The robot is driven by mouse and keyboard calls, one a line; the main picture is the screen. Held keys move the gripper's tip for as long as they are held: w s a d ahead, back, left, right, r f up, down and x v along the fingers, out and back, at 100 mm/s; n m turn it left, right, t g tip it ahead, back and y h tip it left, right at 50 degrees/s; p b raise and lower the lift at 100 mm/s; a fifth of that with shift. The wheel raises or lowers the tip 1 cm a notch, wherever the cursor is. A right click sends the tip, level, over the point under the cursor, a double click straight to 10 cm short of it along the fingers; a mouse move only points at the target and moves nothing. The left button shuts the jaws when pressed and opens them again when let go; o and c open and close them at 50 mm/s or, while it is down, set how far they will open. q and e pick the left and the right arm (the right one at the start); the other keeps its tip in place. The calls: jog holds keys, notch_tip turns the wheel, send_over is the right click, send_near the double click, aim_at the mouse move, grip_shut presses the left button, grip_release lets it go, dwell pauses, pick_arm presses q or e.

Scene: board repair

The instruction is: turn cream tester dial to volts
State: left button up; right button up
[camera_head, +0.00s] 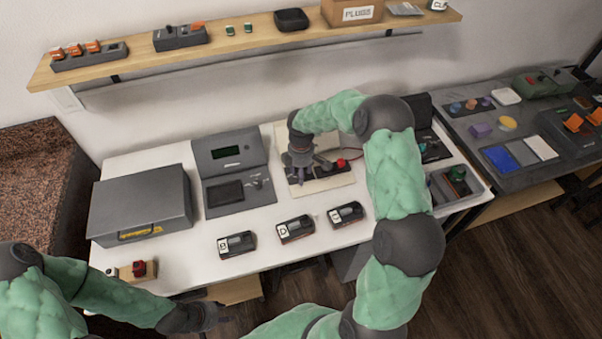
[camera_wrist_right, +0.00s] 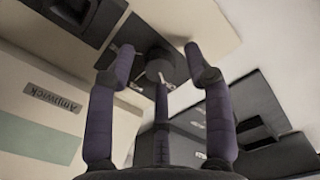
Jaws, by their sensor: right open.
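The cream tester (camera_head: 338,181) lies on the white bench, with a dark panel and a red part at its right side. My right gripper (camera_head: 299,178) points down over its dark panel. In the right wrist view, the tester's cream face (camera_wrist_right: 60,60) carries a label and a pale green band. Its dark round dial (camera_wrist_right: 160,70) with a light pointer shows between the spread fingers of my right gripper (camera_wrist_right: 160,62). I cannot tell if they touch it; the dial's markings are not readable. My left gripper (camera_head: 222,319) is low, in front of the bench, its fingers too small to read.
A grey tester (camera_head: 232,165) and a grey case (camera_head: 140,208) stand left of the cream tester. Several small lettered meters (camera_head: 295,229) line the bench front. A red-topped block (camera_head: 139,269) sits at the front left corner. A shelf (camera_head: 240,47) hangs behind.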

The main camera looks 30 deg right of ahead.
grip_shut()
jog(key=shift+m, duration=0.4)
jog(key=m+p, duration=0.1)
jog(key=m, duration=0.3)
jog(key=shift+m, duration=0.3)
jog(key=m, duration=0.6)
jog(key=shift+m, duration=0.3)
dwell(0.4)
